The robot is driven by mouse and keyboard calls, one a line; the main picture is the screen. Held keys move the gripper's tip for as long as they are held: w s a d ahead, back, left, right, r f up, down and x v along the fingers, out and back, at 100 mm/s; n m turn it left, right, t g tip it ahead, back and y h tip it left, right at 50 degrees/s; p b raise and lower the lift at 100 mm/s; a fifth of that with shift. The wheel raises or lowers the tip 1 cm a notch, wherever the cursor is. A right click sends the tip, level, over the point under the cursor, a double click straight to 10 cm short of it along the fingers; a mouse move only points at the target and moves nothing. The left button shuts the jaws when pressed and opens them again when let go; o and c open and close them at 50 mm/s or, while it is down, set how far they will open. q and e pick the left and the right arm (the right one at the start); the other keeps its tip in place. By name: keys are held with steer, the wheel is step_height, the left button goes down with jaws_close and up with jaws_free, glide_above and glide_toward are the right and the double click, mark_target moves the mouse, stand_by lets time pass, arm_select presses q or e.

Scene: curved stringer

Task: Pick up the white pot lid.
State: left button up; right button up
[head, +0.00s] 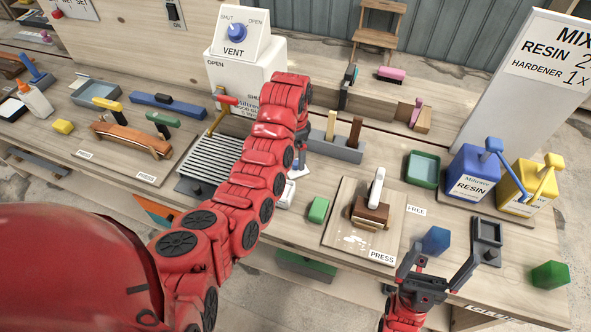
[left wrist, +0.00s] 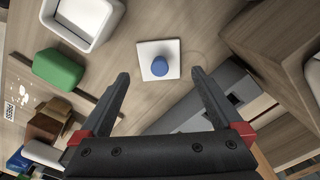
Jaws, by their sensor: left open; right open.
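The white pot lid (left wrist: 146,72) is a flat white square with a blue round knob (left wrist: 159,67). It lies on the wooden bench, ahead of my left gripper's fingertips in the left wrist view. My left gripper (left wrist: 159,76) is open and empty, pointing down with the knob centred between its fingers. In the head view the lid (head: 299,172) shows only partly below my left gripper (head: 299,160), which is mostly hidden by its arm. My right gripper (head: 443,254) is open and empty at the bench's front right, near a blue block (head: 436,240).
A white open pot (left wrist: 48,12) stands beside the lid, with a green block (left wrist: 58,69) near it. A grey slotted block (head: 335,148) stands close behind the lid. The white vent box (head: 232,78) rises behind my left arm. A wooden press board (head: 335,238) lies to the right.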

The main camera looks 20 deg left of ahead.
mark_target(295, 162)
arm_select(q)
step_height(295, 162, down, 4)
steer(key=shift+d+f+p, duration=0.1)
steer(key=shift+d+p, duration=0.05)
steer(key=shift+p, duration=0.95)
steer(key=shift+f, duration=0.45)
steer(key=shift+w, duration=0.1)
steer(key=c, duration=1.1)
steer(key=shift+r, duration=0.1)
